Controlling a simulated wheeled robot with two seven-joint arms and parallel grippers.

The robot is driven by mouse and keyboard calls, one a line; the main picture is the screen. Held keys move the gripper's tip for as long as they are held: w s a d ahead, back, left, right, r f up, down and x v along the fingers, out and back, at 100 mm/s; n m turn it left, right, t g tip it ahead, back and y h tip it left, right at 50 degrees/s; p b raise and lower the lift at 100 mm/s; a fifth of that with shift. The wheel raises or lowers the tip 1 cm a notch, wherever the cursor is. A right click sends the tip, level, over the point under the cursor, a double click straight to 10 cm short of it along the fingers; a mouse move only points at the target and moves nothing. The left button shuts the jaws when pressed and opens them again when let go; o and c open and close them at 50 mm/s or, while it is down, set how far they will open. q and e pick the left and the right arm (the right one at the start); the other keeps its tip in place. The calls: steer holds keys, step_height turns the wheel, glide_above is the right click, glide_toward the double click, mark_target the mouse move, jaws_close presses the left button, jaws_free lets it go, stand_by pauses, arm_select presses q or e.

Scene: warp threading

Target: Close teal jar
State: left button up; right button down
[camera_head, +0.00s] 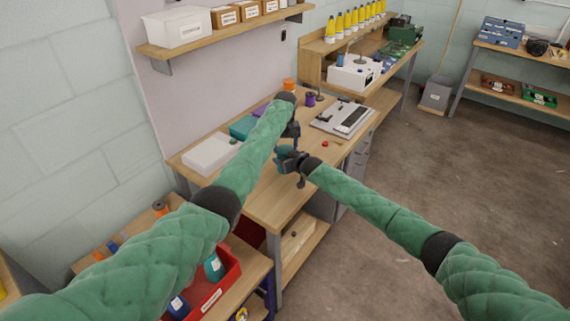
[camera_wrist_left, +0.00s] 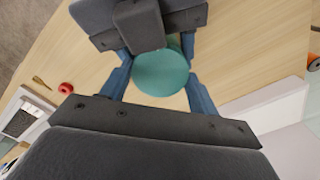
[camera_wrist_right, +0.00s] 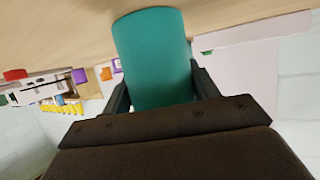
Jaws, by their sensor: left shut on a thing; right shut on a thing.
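The teal jar (camera_wrist_right: 152,55) is a plain cylinder standing between the fingers of my right gripper (camera_wrist_right: 155,88), which is shut on its side. In the left wrist view a round teal lid (camera_wrist_left: 161,73) is seen from above, between the blue fingers of my left gripper (camera_wrist_left: 160,82), which is shut on it. My right gripper shows at the top of that view, close beside it. In the head view both grippers meet above the workbench (camera_head: 268,205), the left one (camera_head: 294,131) above the right one (camera_head: 290,158). I cannot tell whether lid and jar touch; the jar's mouth is hidden.
A small red round piece (camera_wrist_left: 66,88) and a screwdriver-like tool (camera_wrist_left: 41,82) lie on the bench. A white box (camera_head: 211,154), a grey-white machine (camera_head: 343,117) and a purple spool (camera_head: 310,100) stand around the grippers. The bench's front is clear.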

arm_select(q)
steer(key=shift+m, duration=0.5)
steer(key=o, duration=1.1)
steer(key=shift+r, duration=2.25)
steer(key=shift+c, duration=0.5)
